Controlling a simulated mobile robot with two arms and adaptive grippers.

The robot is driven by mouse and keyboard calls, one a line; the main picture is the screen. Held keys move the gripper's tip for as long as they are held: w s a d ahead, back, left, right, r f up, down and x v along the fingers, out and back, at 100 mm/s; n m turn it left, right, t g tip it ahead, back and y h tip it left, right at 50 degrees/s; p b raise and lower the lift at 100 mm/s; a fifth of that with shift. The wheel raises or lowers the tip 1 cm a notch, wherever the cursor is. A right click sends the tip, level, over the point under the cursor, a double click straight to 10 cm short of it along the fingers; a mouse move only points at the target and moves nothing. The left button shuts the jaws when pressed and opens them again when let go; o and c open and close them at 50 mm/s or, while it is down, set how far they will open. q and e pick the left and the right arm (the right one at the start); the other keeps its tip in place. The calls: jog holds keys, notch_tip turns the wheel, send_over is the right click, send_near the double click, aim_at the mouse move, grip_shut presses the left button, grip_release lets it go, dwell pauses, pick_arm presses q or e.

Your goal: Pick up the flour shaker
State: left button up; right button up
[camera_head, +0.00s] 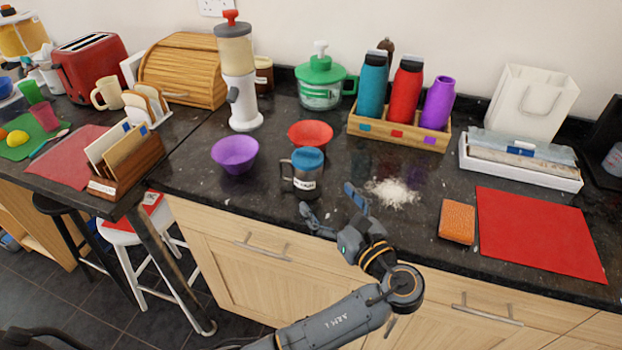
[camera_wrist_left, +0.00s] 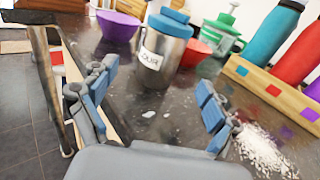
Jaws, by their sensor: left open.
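The flour shaker (camera_head: 306,184) is a metal cup with a side handle, a blue lid and a white label. It stands upright on the dark counter near the front edge. In the left wrist view the shaker (camera_wrist_left: 165,58) is beyond the fingers, roughly centred between them. My left gripper (camera_head: 328,203) is open and empty, just in front and to the right of the shaker in the head view, with a gap to it. The left gripper (camera_wrist_left: 152,98) shows both blue-padded fingers spread apart. My right gripper is not in view.
A purple bowl (camera_head: 235,154) and a red bowl (camera_head: 310,134) stand close to the shaker, left and behind. Spilled flour (camera_head: 392,192) lies to its right. A wooden bottle rack (camera_head: 398,131) is behind. An orange sponge (camera_head: 457,221) and red mat (camera_head: 540,232) are farther right.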

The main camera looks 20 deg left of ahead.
aim_at(315, 184)
pick_arm(q)
jog(key=b+x, duration=0.1)
jog(key=x, duration=0.2)
jog(key=shift+f, duration=0.2)
jog(key=shift+w+a, duration=0.1)
jog(key=shift+w, duration=0.25)
jog(key=shift+w+a+r, duration=0.1)
jog(key=shift+w+a, duration=0.05)
jog(key=b+x, duration=0.3)
jog(key=x, duration=0.1)
jog(key=shift+w+a, duration=0.2)
jog(key=shift+a, duration=0.05)
jog(key=shift+w+a, duration=0.2)
jog(key=shift+r, duration=0.1)
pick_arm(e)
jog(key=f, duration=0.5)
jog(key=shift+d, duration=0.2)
pick_arm(q)
jog(key=shift+c, duration=0.4)
jog(key=c, duration=1.3)
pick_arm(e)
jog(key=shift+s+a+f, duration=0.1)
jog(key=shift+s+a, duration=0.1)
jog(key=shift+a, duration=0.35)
